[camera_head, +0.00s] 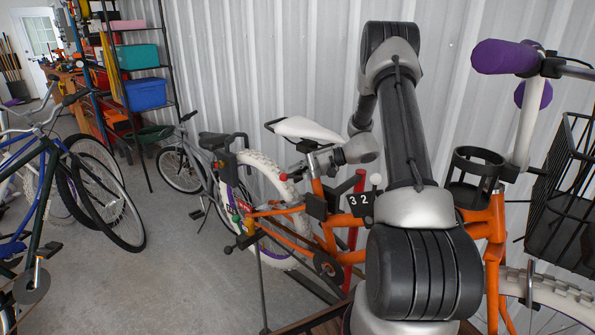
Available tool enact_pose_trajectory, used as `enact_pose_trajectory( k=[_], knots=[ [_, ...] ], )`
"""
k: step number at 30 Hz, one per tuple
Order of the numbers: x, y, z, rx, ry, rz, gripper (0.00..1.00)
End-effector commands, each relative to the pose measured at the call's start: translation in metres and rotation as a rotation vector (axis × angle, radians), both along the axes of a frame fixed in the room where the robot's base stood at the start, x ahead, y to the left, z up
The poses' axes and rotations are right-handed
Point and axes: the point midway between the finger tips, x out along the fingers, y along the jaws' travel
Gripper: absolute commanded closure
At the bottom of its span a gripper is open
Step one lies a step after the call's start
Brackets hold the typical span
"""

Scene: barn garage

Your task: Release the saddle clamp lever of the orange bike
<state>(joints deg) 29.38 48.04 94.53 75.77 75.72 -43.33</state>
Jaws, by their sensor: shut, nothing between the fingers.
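The orange bike (331,196) stands in the middle, with a white saddle (306,130) on its seat post. My gripper (316,160) is small and dark at the end of my wrist, beside the seat post just under the saddle. It appears shut, with nothing seen between the fingers. Whether it touches the post or clamp cannot be told. My arm hides much of the bike's front frame.
Purple grips (505,56) and a black wire basket (570,190) are at the right. A grey bike (180,165) stands behind, and several bikes (95,185) stand at the left. A shelf rack (140,75) is at the back left. Concrete floor (180,250) is clear at centre left.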

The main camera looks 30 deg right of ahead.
Motion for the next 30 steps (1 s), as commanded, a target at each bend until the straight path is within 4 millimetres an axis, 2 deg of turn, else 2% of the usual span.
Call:
enact_pose_trajectory(
  k=[18,30],
  knots=[
    [-0.008,0.043,-0.005,0.145,0.061,0.442,1.00],
    [-0.016,0.058,-0.003,0.202,0.084,0.616,1.00]
  ],
)
